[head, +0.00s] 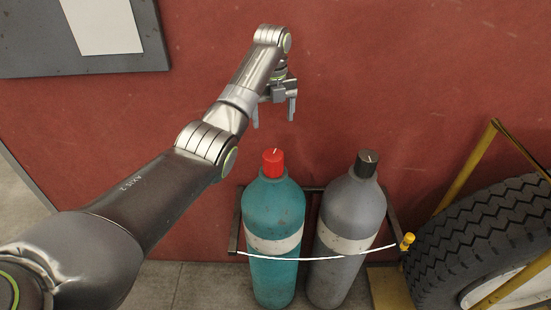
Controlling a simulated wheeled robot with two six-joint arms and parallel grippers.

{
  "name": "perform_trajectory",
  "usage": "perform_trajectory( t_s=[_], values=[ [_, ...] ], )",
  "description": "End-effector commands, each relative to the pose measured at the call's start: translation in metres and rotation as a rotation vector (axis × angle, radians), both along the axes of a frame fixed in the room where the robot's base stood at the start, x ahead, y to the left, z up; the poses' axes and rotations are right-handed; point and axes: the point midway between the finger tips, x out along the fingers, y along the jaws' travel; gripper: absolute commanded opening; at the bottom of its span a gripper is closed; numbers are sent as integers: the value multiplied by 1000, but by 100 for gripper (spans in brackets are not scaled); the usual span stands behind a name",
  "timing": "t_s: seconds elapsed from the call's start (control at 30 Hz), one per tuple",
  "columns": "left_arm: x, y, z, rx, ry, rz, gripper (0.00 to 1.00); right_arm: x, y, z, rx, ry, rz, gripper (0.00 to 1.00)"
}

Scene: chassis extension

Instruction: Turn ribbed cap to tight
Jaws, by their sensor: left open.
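Two gas cylinders stand side by side against the red wall. The left one is a teal cylinder (273,210) with a red cap (273,162) bearing a thin white mark on top. The right one is a grey cylinder (351,212) with a dark cap (366,163), also marked with a small white line. Ribs are too small to make out on either cap. My left gripper (274,122) is open and empty, its fingers pointing down above and behind the red cap, apart from it. My right gripper is not in view.
A rack frame (236,220) and a white strap (335,257) hold the cylinders. A yellow knob (407,241), a yellow frame (467,167) and a large tyre (485,232) stand at the right. A grey board (130,62) hangs at upper left. The wall's upper right is clear.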

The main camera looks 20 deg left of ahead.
Motion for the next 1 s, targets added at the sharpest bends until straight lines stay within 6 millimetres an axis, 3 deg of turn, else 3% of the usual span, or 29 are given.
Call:
perform_trajectory(
  t_s=[0.13,0.27,0.47,0.63,1.0],
  values=[
    [0,0,-20,0,0,1,77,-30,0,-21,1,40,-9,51],
    [0,0,-36,1,-1,2,77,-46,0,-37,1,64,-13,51],
    [0,0,-59,0,-1,2,77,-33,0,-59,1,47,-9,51],
    [-1,0,-90,0,2,3,77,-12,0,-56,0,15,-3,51],
    [-1,0,-155,0,1,2,77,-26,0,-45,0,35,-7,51]
  ],
)
